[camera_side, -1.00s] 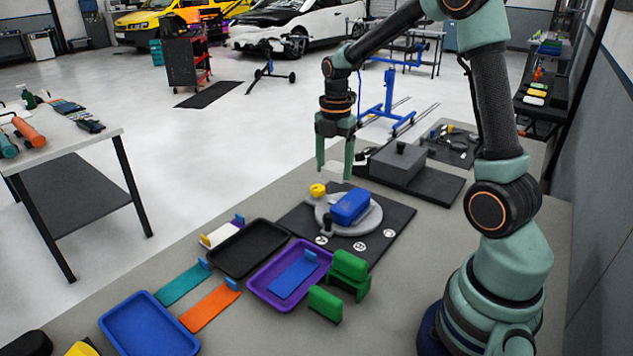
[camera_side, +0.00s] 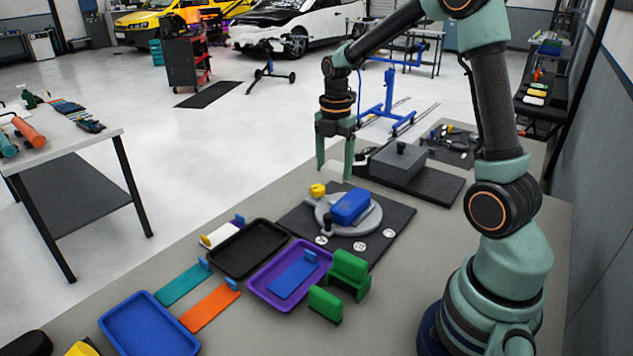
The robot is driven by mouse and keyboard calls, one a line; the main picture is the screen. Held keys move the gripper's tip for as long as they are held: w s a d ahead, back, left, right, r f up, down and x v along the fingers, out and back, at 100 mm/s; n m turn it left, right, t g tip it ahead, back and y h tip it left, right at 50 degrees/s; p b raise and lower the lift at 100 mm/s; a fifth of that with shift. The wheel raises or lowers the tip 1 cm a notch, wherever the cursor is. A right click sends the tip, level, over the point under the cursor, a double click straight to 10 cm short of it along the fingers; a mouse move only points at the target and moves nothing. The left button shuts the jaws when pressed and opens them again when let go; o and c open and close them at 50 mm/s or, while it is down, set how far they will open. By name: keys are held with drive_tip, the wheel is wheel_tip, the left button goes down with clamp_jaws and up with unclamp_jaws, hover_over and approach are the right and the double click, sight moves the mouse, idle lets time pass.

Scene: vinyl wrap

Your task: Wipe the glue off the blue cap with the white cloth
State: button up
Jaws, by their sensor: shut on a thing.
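The blue cap (camera_side: 351,206) sits on a round grey stand (camera_side: 325,215) on a dark mat (camera_side: 395,215). I cannot make out any glue on it. My gripper (camera_side: 334,172) points down, above and behind the cap, apart from it. Its green fingers are shut on a small pale thing, which looks like the white cloth (camera_side: 335,168); little of it shows between the fingers.
Left of the mat are a black tray (camera_side: 250,270), a purple tray (camera_side: 318,274), a blue tray (camera_side: 150,325), teal (camera_side: 182,284) and orange (camera_side: 209,306) strips, and a white piece (camera_side: 219,235). Green blocks (camera_side: 350,270) stand in front. A grey box (camera_side: 398,165) is behind right.

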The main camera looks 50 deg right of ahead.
hover_over(339, 206)
drive_tip(key=w, duration=0.2)
drive_tip(key=shift+s+a+f, duration=0.1)
drive_tip(key=shift+f, duration=1.45)
drive_tip(key=shift+s+f, duration=0.1)
drive_tip(key=shift+f, duration=2.15)
drive_tip(key=shift+s+r, duration=0.25)
drive_tip(key=shift+s, duration=0.2)
drive_tip(key=shift+c, duration=0.5)
drive_tip(key=shift+s+f, duration=0.1)
drive_tip(key=shift+s, duration=2.55)
drive_tip(key=shift+w, duration=3.25)
drive_tip(key=shift+s+r, duration=0.1)
drive_tip(key=shift+r, duration=4)
